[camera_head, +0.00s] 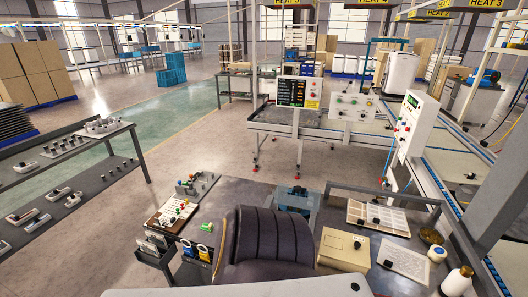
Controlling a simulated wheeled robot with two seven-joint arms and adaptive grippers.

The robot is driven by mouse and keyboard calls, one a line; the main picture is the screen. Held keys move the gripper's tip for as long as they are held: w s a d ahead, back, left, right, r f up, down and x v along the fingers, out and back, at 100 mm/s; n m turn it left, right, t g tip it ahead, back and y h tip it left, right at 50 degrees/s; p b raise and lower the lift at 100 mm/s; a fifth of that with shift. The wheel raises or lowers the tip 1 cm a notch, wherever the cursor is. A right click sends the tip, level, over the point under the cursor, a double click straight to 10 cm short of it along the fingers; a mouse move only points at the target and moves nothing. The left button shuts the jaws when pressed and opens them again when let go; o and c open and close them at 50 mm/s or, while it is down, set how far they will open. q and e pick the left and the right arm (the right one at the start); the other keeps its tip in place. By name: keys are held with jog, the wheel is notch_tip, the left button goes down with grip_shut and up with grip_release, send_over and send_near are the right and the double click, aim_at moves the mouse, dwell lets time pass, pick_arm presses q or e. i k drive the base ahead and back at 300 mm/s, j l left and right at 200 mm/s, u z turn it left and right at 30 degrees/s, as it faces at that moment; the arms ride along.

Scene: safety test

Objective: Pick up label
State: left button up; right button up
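I cannot single out a label for certain. A pale flat sheet or panel with small marks (404,262) lies on the dark workbench (322,232) at the right, with a small dark object on its left part. To its left is a closed tan box (343,249) with a small dark item on top. A shallow white compartment tray (378,217) sits behind them. Neither of my grippers is in view.
A dark ribbed chair back (265,238) blocks the near middle of the bench. A white bottle (457,281), a tape-like roll (437,254) and an amber dish (431,236) stand at the right. A board with coloured knobs (172,214) is at the left. Grey racks (75,175) stand farther left.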

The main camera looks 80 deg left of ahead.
aim_at(206, 227)
jog(key=u, duration=3.45)
jog(key=i+j+z, duration=0.25)
jog(key=j, duration=0.25)
jog(key=i+j+z, duration=0.2)
jog(key=j, duration=0.35)
jog(key=j+z, duration=0.25)
jog(key=j, duration=0.25)
jog(key=i+j+z, duration=0.2)
jog(key=j, duration=0.4)
jog(key=k, duration=0.1)
